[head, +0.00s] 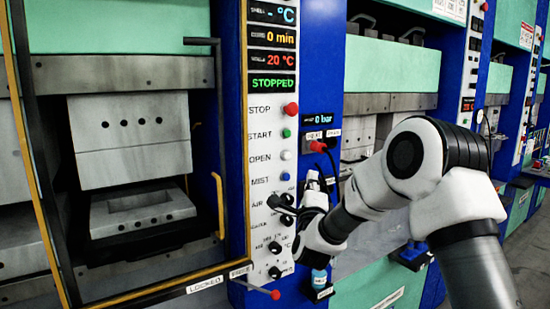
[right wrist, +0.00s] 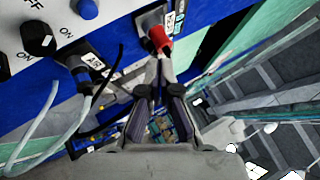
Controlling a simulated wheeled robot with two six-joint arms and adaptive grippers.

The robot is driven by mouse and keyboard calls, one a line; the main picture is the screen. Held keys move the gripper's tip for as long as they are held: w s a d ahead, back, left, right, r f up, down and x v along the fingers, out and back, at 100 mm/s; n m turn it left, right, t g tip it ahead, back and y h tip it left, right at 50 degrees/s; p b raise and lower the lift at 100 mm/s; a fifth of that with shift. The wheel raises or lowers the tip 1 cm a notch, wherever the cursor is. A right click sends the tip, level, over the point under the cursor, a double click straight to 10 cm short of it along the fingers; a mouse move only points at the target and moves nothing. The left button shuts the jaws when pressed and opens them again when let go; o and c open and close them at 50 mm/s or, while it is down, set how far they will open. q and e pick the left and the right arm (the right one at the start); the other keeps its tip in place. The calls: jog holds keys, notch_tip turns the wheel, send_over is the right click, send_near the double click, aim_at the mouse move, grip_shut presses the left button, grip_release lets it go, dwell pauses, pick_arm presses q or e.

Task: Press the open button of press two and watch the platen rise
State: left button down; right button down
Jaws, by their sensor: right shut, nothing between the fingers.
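The nearest press has a white control panel (head: 268,150) with a red STOP button (head: 291,109), a green START button (head: 286,133), a white OPEN button (head: 286,155) and a blue MIST button (head: 285,175). No press number is readable. Its upper block (head: 130,135) hangs above the lower block (head: 140,211), with a gap between. My right gripper (head: 313,178) is beside the panel's right edge, below and right of the OPEN button, apart from it. In the right wrist view its closed fingers (right wrist: 161,75) are empty. My left gripper is out of view.
The display (head: 271,85) reads STOPPED. Black knobs (head: 275,247) sit low on the panel. More presses stand at right.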

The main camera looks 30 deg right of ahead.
aim_at(287, 156)
jog(key=r, duration=0.2)
jog(key=r+h, duration=0.1)
jog(key=shift+s+d+m, duration=0.25)
jog(key=shift+d+m, duration=0.05)
jog(key=shift+d, duration=0.1)
jog(key=shift+a, duration=0.15)
jog(key=shift+w+a+f+p, duration=0.15)
jog(key=shift+w+p, duration=0.45)
jog(key=shift+w, duration=1.6)
jog(key=shift+w+a+r+p, duration=0.1)
jog(key=shift+w+p, duration=0.5)
jog(key=shift+w, duration=1.6)
